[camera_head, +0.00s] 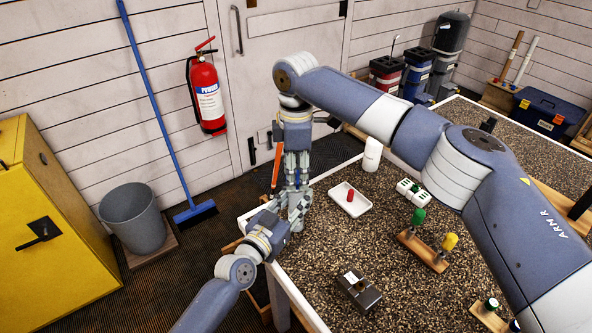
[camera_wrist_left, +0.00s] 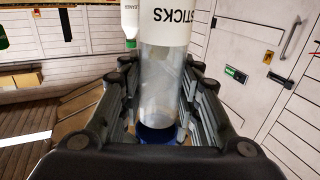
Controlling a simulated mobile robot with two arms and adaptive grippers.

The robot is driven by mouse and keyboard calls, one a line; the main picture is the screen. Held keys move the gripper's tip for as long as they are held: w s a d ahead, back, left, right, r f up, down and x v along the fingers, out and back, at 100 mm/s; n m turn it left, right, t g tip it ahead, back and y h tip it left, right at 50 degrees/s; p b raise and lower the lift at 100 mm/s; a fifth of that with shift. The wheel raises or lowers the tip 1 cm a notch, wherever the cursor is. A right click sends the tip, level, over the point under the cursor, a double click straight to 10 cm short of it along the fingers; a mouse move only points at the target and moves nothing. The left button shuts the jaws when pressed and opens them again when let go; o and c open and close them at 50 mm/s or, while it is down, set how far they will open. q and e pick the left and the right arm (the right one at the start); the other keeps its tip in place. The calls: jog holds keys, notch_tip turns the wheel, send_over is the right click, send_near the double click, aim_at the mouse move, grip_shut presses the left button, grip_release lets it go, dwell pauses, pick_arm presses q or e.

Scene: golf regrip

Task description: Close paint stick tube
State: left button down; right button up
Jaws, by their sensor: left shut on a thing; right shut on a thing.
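The paint stick tube (camera_wrist_left: 162,85) is a clear cylinder with a white printed band reading "STICKS" and a blue end (camera_wrist_left: 156,132). My left gripper (camera_wrist_left: 158,105) is shut around its clear part, in the left wrist view. In the head view my left gripper (camera_head: 294,212) is at the table's near-left corner, with the tube mostly hidden by the grippers. My right gripper (camera_head: 296,178) points down just above it, its fingers closed together.
On the speckled table (camera_head: 320,240) are a white tray with a red stick (camera_head: 350,196), a white bottle (camera_head: 372,155), a wooden holder with green and yellow pieces (camera_head: 424,250) and a metal block (camera_head: 359,289). A grey bin (camera_head: 137,222) stands on the floor at left.

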jog(key=shift+f, duration=0.9)
jog(key=shift+f, duration=0.55)
